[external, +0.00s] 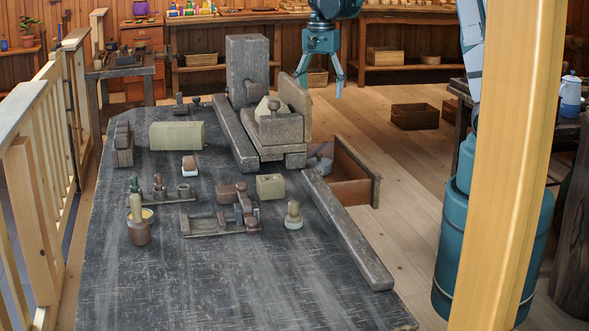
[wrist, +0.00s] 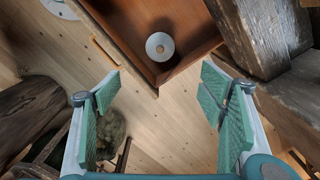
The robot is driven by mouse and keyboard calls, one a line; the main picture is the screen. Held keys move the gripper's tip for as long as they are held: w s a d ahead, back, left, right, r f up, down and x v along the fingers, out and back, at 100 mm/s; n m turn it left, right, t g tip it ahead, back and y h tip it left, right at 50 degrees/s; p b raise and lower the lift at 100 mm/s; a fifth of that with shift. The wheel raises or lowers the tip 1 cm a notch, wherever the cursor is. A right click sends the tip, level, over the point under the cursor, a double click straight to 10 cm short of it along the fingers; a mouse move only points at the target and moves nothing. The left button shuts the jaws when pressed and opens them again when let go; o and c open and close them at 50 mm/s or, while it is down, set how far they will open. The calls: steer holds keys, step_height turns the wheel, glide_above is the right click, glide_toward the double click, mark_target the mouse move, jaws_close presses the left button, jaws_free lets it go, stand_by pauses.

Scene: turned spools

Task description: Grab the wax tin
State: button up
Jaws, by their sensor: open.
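A small round pale tin (wrist: 160,46) with a tan centre lies inside an open brown drawer (wrist: 190,72) in the wrist view; it looks like the wax tin, though no label is readable. In the external view the drawer (external: 352,192) sticks out from the right side of the bench, and a greyish shape (external: 320,162) shows partly at its inner end. My gripper (external: 320,86) is open and empty, high above the drawer. In the wrist view its fingers (wrist: 161,82) are spread apart, with the tin beyond them and near the picture's top middle.
The dark bench (external: 190,285) carries wooden blocks, a jar (external: 138,229) and several small tools. A heavy beam (external: 345,230) lies along its right edge beside the drawer. A vise-like wooden block (external: 278,128) stands behind the drawer. Open floor (external: 420,185) lies to the right.

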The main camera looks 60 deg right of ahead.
glide_above(319, 157)
steer(key=d, duration=0.1)
steer(key=f, duration=1.7)
steer(key=shift+w+d+f, duration=0.15)
steer(key=shift+w+f, duration=0.1)
steer(key=shift+f, duration=0.15)
steer(key=shift+f+b, duration=0.3)
steer(key=shift+f, duration=1)
steer(key=shift+f+b, duration=0.85)
steer(key=shift+f, duration=1.75)
steer(key=c, duration=1.3)
